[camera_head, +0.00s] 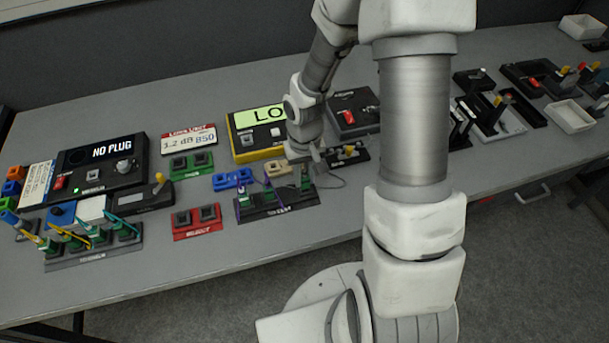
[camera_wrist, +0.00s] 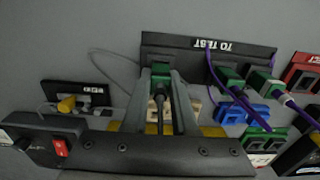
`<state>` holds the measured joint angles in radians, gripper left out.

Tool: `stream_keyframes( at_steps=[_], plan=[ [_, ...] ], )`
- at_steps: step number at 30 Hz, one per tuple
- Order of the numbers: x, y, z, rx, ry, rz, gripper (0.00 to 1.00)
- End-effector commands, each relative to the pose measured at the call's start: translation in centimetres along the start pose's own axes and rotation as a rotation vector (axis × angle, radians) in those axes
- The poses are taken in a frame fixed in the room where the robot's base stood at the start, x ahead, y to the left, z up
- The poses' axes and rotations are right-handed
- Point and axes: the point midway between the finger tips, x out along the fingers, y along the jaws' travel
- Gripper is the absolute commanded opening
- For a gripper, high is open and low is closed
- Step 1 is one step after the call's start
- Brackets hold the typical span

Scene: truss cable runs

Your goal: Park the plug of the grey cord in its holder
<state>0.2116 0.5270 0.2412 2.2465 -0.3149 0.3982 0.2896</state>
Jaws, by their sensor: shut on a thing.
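My gripper (camera_wrist: 160,82) is shut on a green plug (camera_wrist: 160,69) with a dark boot, in the wrist view. The plug is at the left end of the black rack marked TO TEST (camera_wrist: 225,48), at or just in front of it; I cannot tell whether it is seated. A thin grey cord (camera_wrist: 100,56) loops on the table beside it, towards a small black holder with a yellow-topped plug (camera_wrist: 67,104). In the head view my gripper (camera_head: 316,156) is above the right end of the rack (camera_head: 278,208), and the arm partly hides this spot.
Two more green plugs with purple cords (camera_wrist: 262,80) stand in the same rack. Blue (camera_wrist: 243,113) and tan (camera_wrist: 188,107) blocks lie close to the fingers. A yellow-edged meter (camera_head: 258,134) stands behind the rack. The small black holder (camera_head: 347,157) is close on the right.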

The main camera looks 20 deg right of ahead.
Motion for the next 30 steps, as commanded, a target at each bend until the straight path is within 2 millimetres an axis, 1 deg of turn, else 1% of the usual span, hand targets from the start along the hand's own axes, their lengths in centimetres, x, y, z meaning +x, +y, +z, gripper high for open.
stream_keyframes(
  at_steps=[16,30],
  plan=[
    [0.84,0.01,0.02,0.0,0.0,0.0,0.0],
    [0.81,0.0,0.01,0.0,0.0,0.0,0.0]
  ],
)
